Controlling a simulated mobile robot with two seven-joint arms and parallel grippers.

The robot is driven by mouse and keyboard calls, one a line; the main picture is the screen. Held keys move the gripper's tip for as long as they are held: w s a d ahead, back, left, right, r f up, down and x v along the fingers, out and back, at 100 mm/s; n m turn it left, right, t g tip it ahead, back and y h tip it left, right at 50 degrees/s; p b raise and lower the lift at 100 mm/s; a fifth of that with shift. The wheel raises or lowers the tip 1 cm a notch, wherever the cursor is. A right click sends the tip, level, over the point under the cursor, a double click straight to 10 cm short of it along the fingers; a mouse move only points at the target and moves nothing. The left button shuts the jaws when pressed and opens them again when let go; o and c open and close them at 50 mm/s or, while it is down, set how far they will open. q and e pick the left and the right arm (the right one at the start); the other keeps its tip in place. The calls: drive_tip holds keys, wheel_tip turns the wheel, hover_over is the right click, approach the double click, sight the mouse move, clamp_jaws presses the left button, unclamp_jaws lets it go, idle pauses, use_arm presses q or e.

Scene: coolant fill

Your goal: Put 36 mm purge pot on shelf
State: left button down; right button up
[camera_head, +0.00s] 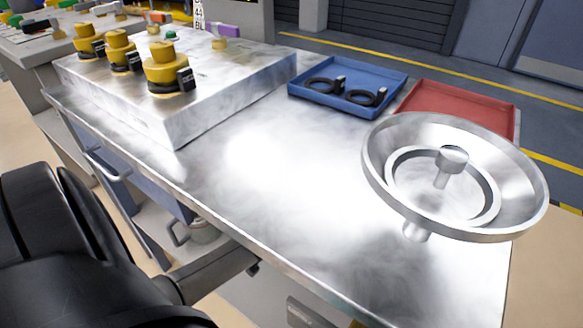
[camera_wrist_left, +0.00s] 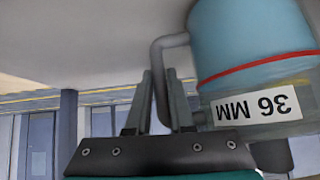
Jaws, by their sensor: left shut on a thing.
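The 36 mm purge pot (camera_wrist_left: 250,40) fills the upper right of the left wrist view. It has a pale blue body, a red line and a white "36 MM" label that reads upside down there. My left gripper (camera_wrist_left: 160,90) is shut on its grey handle, which passes between the fingers. A pale lower surface (camera_head: 150,213) under the bench may be a shelf. My right gripper is not in view.
The metal bench (camera_head: 270,185) has a clear middle. A raised block (camera_head: 225,95) with yellow-capped fittings stands at its upper left. A blue tray (camera_head: 330,98) with black rings, a red tray (camera_head: 460,100) and a large metal dish (camera_head: 375,185) are to the right.

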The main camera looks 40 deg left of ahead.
use_arm(q)
drive_tip(key=shift+w+r, duration=0.1)
drive_tip(key=c, duration=0.8)
unclamp_jaws()
drive_tip(key=shift+s, duration=0.2)
